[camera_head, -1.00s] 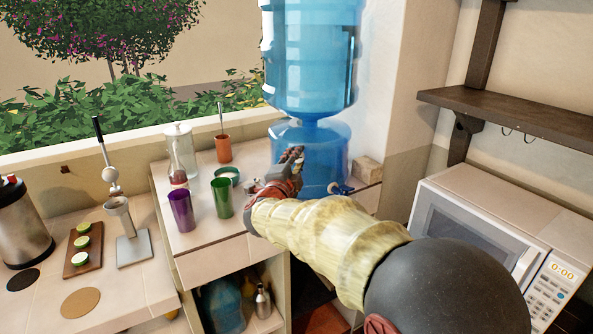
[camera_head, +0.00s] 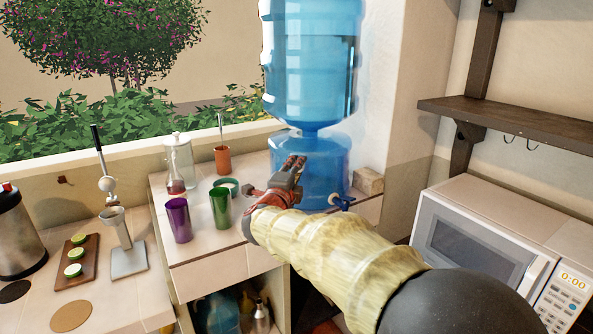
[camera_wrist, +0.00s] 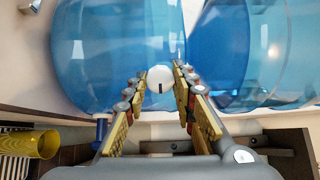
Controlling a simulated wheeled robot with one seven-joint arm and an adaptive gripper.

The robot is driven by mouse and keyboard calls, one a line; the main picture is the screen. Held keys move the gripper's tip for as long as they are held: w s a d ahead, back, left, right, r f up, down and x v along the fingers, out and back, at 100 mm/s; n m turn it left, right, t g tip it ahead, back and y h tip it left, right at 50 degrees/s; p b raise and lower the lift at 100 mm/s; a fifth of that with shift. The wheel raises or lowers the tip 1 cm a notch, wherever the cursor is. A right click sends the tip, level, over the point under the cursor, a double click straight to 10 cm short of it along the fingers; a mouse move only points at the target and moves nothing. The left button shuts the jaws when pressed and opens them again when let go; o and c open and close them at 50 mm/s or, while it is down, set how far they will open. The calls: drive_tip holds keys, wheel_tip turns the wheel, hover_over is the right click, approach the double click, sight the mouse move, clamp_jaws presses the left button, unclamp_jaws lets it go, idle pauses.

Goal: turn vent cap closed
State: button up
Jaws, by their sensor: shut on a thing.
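The vent cap (camera_wrist: 160,76) is a small white round knob with a short dark mark. It sits between the fingertips of my gripper (camera_wrist: 159,84) in the wrist view, in front of the blue water dispenser (camera_wrist: 105,50). My gripper's fingers are shut on the cap from both sides. In the head view my gripper (camera_head: 292,164) is at the front of the dispenser's lower blue tank (camera_head: 325,160), and the cap is hidden there. A large blue water bottle (camera_head: 308,60) stands upside down on top.
A dark blue tap (camera_head: 342,201) is just right of my gripper. Green (camera_head: 220,208) and purple (camera_head: 178,220) cups stand close on its left, with a jar (camera_head: 180,160) behind. A wooden shelf (camera_head: 510,118) and microwave (camera_head: 470,240) are on the right.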

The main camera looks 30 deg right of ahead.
drive_tip(key=o, duration=1.2)
drive_tip(key=shift+c, duration=0.2)
drive_tip(key=v, duration=1.2)
